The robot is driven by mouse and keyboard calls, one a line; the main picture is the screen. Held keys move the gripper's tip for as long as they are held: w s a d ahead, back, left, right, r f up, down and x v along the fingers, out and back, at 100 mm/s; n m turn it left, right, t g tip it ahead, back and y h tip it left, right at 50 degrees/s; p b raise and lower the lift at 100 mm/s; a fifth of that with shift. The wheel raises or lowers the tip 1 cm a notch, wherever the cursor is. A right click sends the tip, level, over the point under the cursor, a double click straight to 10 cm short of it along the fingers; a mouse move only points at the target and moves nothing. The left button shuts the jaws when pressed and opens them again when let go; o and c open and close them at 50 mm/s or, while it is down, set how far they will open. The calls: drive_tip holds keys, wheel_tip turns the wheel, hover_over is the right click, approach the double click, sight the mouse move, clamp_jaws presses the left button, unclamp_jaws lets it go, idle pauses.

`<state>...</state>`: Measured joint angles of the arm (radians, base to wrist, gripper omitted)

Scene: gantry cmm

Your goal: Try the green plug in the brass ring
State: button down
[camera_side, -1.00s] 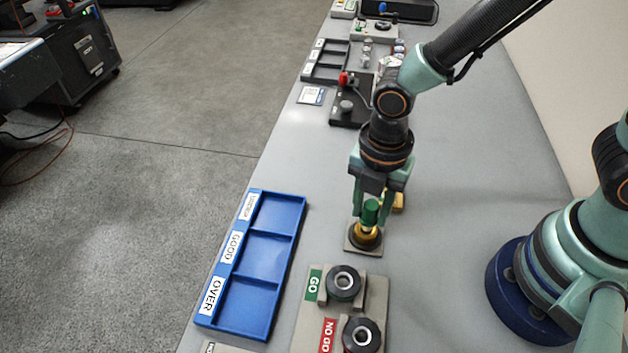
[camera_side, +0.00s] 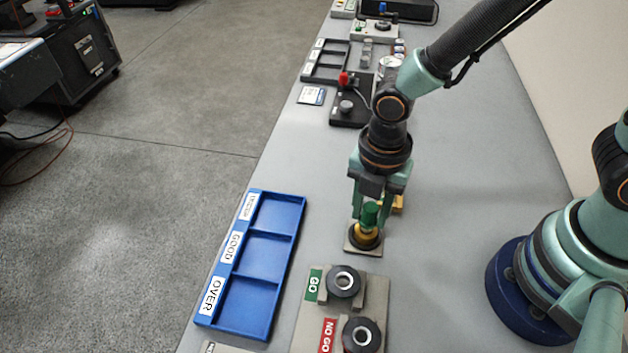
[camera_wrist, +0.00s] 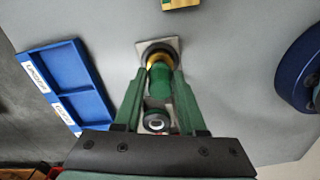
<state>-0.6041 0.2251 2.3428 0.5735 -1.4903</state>
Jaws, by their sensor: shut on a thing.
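My gripper (camera_side: 370,212) points down and is shut on the green plug (camera_side: 370,214), which stands upright between the fingers. The plug also shows in the wrist view (camera_wrist: 159,84), between the two green fingers. The brass ring (camera_side: 367,235) sits on a round black base on a small grey plate (camera_side: 352,249), directly under the plug. The plug's lower end meets the ring in the side view; I cannot tell how deep it sits. In the wrist view the ring (camera_wrist: 159,59) lies just past the plug's far end.
A blue tray (camera_side: 291,239) with three compartments, two labelled GOOD and OVER, lies to the left. Black ring gauges marked GO (camera_side: 344,282) and NO GO (camera_side: 361,335) stand in front. A brass block (camera_side: 398,203) is just behind the gripper.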

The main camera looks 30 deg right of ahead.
sight(372, 207)
drive_tip(key=shift+f, duration=0.8)
idle(0.6)
drive_tip(key=shift+r, duration=0.1)
idle(0.9)
drive_tip(key=shift+r, duration=3.1)
